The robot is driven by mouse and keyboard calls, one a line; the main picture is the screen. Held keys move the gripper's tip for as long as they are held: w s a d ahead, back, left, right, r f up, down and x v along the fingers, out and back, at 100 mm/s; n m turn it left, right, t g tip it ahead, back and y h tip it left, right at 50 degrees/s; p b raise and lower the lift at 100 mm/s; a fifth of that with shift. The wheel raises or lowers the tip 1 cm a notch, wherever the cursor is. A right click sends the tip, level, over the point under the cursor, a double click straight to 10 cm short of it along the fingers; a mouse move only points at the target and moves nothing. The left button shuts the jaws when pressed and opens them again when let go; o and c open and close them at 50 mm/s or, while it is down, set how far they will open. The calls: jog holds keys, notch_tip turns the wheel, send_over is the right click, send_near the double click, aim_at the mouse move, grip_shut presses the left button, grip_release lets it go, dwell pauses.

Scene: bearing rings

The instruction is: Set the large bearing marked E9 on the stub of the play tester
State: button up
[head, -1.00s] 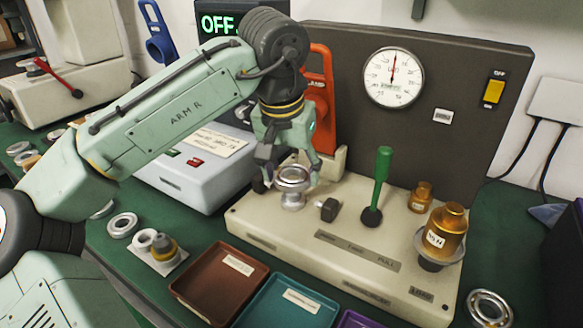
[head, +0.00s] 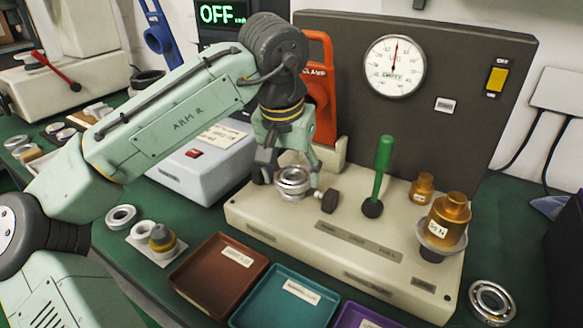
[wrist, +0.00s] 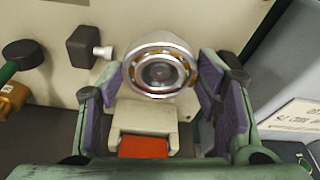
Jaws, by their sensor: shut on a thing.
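A large silver bearing ring (head: 293,180) is between the fingers of my gripper (head: 290,172), which is shut on it. It also shows in the wrist view (wrist: 160,72), with a finger pad at each side. No E9 mark can be read on it. The play tester (head: 330,240) is a cream base with a dark back panel. The bearing is over the left part of the base. The stub is hidden or cannot be told apart from the bearing, so I cannot tell whether the bearing sits on it.
A dark knob with a silver pin (head: 329,201) is just right of the bearing. Beyond it stand a green lever (head: 381,170) and brass weights (head: 447,220). The red clamp (head: 320,85) is behind my gripper. Brown (head: 190,291) and teal (head: 250,315) trays lie in front.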

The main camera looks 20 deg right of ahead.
jog(key=shift+f+b, duration=0.3)
jog(key=shift+f, duration=0.35)
jog(key=o, duration=1.5)
jog(key=v, duration=1.2)
